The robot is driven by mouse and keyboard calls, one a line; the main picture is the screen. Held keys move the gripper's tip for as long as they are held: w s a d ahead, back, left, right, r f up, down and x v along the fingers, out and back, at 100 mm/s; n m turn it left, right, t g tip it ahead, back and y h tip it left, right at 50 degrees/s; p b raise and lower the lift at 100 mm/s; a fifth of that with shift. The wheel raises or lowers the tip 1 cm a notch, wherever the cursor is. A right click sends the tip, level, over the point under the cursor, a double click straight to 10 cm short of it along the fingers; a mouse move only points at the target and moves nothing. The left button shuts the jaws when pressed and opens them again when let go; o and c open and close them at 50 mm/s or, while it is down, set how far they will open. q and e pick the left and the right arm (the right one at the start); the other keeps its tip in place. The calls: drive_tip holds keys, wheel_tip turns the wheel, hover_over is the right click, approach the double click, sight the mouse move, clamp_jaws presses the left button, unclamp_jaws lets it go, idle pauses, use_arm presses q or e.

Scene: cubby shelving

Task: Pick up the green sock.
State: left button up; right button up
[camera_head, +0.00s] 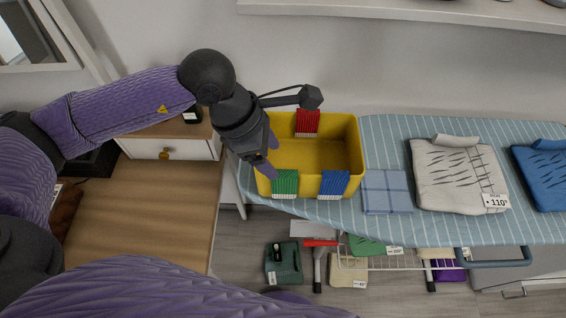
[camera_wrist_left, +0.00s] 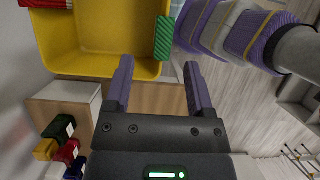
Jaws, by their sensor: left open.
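The green sock (camera_head: 285,184) is ribbed and hangs over the near left rim of a yellow bin (camera_head: 350,134). It also shows in the left wrist view (camera_wrist_left: 164,38), at the bin's corner, ahead of the fingers. My left gripper (camera_head: 270,155) is above the bin's left side, close to the green sock. In the left wrist view its two fingers (camera_wrist_left: 156,68) are spread, with nothing between them. I cannot tell the exact gap to the sock. My right gripper is not in view.
A red sock (camera_head: 307,123) hangs on the bin's back rim and a blue sock (camera_head: 333,184) on its near rim. The bin stands on a striped ironing board (camera_head: 395,228) with folded cloths at right. A wooden cabinet (camera_head: 150,215) is at left.

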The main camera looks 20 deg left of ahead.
sight(284, 173)
use_arm(q)
drive_tip(key=b+x, duration=0.1)
drive_tip(key=x, duration=0.7)
drive_tip(key=shift+s+d+r, duration=0.1)
drive_tip(key=shift+s+d, duration=0.05)
clamp_jaws()
